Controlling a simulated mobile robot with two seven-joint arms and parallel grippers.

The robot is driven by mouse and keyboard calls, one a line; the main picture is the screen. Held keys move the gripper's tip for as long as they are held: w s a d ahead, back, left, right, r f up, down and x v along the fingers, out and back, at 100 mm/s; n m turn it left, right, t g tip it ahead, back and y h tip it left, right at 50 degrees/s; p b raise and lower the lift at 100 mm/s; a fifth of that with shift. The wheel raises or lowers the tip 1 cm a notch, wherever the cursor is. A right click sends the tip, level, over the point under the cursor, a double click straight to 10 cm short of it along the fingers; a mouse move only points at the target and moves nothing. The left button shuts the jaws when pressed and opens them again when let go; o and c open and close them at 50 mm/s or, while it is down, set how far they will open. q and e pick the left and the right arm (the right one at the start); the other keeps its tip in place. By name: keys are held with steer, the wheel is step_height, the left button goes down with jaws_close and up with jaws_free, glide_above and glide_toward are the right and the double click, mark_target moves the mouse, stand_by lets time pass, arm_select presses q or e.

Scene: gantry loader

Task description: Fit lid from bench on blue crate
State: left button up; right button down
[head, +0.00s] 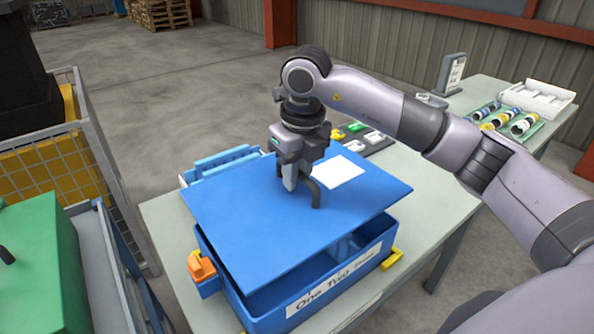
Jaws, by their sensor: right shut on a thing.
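The blue lid (250,225) is a flat blue panel with a white label and a dark handle (316,192) on top. My right gripper (301,185) is shut on the lid's handle from above. The lid hangs over the blue crate (240,290), with a gap at the front through which the crate's inside shows. The lid looks shifted back and to the right of the crate's rim; its far side hides the rear rim. The crate stands on the pale bench (160,218), with a lettered front label, an orange clasp (201,267) and a yellow clasp (393,259). My left gripper is out of view.
Behind the lid lie a blue ribbed item (222,162) and small green, white and yellow parts (355,129). A mesh cage (80,200) and green box (40,265) stand at left.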

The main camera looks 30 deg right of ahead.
mark_target(298, 191)
steer(key=shift+f+b, duration=2.35)
steer(key=shift+f, duration=1.15)
steer(key=shift+f, duration=0.1)
steer(key=shift+f+b, duration=0.7)
steer(key=shift+b, duration=0.05)
steer(key=c, duration=0.9)
jaws_free()
steer(key=r, duration=0.4)
steer(key=s+r, duration=0.1)
steer(key=r, duration=0.2)
steer(key=shift+r, duration=0.1)
